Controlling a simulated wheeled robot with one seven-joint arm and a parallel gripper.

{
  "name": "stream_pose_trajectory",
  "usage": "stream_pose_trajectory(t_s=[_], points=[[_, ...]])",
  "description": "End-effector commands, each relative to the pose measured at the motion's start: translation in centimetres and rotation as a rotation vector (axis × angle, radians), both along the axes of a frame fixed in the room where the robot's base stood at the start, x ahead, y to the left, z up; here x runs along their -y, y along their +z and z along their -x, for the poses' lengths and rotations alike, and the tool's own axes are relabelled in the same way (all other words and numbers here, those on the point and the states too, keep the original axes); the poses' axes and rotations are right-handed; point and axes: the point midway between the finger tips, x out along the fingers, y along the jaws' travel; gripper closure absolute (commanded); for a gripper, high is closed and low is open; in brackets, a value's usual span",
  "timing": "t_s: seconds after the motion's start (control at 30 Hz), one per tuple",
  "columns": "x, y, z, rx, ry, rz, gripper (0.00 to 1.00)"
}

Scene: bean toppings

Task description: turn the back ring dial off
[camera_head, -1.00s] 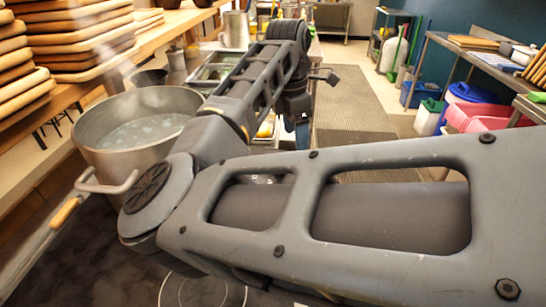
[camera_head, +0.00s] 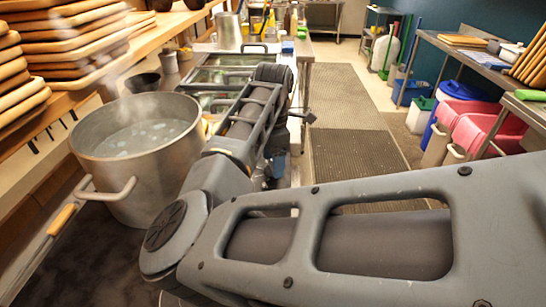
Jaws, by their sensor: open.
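A large steel pot (camera_head: 150,182) of steaming, pale, bubbling liquid stands at the left, with a loop handle on its near side. The back ring dial does not show; the pot and my arm cover much of the area around it. My arm reaches from the lower right across the front of the pot, then up and away to a joint beside the counter. The far end of the arm bends down behind its own links, so my gripper and its fingers cannot be made out.
Stacked wooden trays (camera_head: 60,45) fill the shelf at upper left. A long-handled tool with a wooden grip (camera_head: 62,219) lies left of the pot. Glass-topped containers (camera_head: 225,75) line the counter beyond. A floor mat (camera_head: 352,158) and pink bins (camera_head: 482,130) are at right.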

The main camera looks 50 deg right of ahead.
Motion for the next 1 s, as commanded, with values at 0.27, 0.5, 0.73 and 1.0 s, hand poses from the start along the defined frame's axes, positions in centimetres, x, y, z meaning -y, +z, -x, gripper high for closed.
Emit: stream_pose_trajectory(t_s=[0.27, 0.5, 0.73, 1.0], points=[[0.0, 0.01, 0.0, 0.0, 0.0, 0.0, 0.42], [0.0, 0.03, 0.0, 0.0, 0.0, 0.0, 0.65], [0.0, 0.04, 0.0, 0.0, 0.0, 0.0, 0.86], [-0.03, 0.02, -0.01, 0.0, 0.032, -0.001, 0.86]])
